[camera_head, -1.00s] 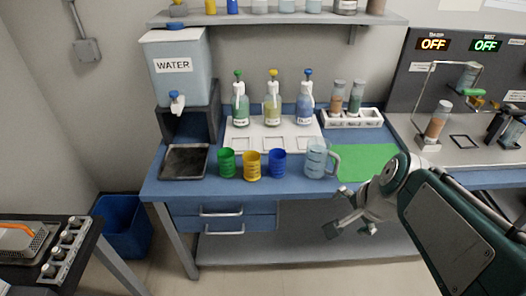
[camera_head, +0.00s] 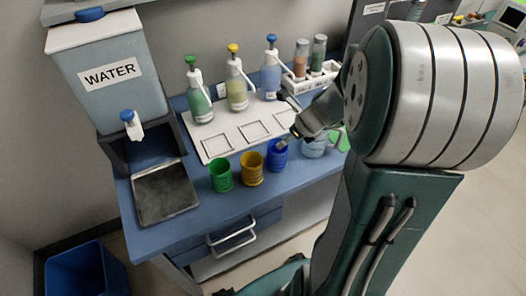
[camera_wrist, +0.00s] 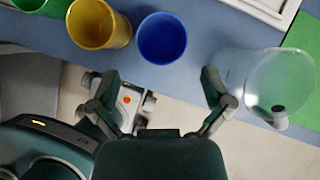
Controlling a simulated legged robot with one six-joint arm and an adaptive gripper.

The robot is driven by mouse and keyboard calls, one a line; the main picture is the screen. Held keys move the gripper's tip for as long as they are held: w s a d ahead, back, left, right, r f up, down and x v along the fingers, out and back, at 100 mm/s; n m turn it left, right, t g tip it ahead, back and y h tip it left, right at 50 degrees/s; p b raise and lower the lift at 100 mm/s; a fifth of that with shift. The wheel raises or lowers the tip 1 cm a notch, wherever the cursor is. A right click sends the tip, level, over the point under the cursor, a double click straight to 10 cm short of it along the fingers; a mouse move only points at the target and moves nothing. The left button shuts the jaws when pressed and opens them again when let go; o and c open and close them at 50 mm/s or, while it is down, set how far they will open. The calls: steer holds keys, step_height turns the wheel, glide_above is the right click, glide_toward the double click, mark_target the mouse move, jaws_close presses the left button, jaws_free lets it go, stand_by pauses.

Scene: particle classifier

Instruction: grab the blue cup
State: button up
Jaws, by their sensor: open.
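The blue cup (camera_head: 277,155) stands upright on the blue bench in the head view, at the right end of a row with the yellow cup (camera_head: 251,168) and green cup (camera_head: 220,175). In the wrist view the blue cup (camera_wrist: 162,38) is seen from above, its open mouth showing, just beyond the fingertips and roughly midway between them. My gripper (camera_wrist: 160,77) is open and empty, with its fingers apart. In the head view my gripper (camera_head: 293,122) is close to the blue cup on its right, partly hidden by my arm.
A clear beaker (camera_wrist: 265,82) stands close to the right of the blue cup, near my right finger. The yellow cup (camera_wrist: 98,22) is close on the left. A white tray (camera_head: 222,142) with pump bottles lies behind. A water dispenser (camera_head: 110,75) stands at the left.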

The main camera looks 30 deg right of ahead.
mark_target(275, 150)
steer(key=x, duration=0.9)
steer(key=shift+s+f, duration=0.15)
steer(key=shift+f, duration=0.65)
steer(key=shift+w+d, duration=0.2)
steer(key=c, duration=0.8)
steer(key=shift+s+a, duration=0.1)
steer(key=shift+c, duration=0.3)
